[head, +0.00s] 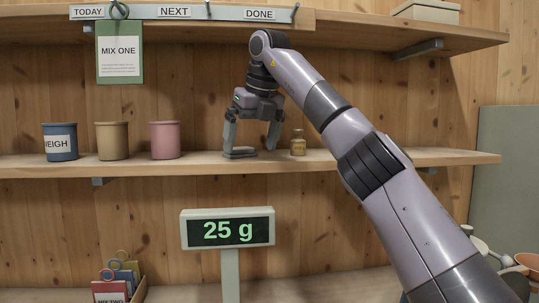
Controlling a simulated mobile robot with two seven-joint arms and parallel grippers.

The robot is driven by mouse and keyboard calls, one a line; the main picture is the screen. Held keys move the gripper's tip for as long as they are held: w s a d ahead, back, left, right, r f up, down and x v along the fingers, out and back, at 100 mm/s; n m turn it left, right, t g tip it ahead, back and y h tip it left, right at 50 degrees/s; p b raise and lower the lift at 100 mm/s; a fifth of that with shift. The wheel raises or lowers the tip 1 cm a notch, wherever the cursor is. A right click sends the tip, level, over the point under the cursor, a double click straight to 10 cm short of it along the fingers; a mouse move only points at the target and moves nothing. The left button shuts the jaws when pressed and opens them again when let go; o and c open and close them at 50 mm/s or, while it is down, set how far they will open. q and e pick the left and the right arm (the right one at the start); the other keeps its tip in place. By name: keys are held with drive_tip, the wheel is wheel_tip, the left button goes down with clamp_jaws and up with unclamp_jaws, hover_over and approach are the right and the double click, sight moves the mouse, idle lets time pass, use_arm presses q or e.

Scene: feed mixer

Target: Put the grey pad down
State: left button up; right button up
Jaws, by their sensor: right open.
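A small flat grey piece (242,153), which looks like the grey pad, lies on the middle shelf. My right gripper (252,148) is above the shelf, pointing down, with its fingers spread apart. Its left finger comes down at the left end of the pad; I cannot tell whether they touch. Its right finger is to the right of the pad, and nothing is held between the fingers. My left gripper is not in view.
A small amber jar (298,146) stands just right of the gripper. Blue (60,142), tan (112,141) and pink (165,140) pots stand left on the middle shelf (400,157). A display (228,229) reads 25 g below. A green MIX ONE card (120,55) hangs under TODAY.

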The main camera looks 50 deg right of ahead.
drive_tip(key=s+a+b, duration=0.1)
drive_tip(key=s+a, duration=0.1)
drive_tip(key=s, duration=0.5)
drive_tip(key=shift+s+a+b, duration=0.25)
drive_tip(key=shift+s+b, duration=0.1)
drive_tip(key=shift+b, duration=0.05)
idle(0.4)
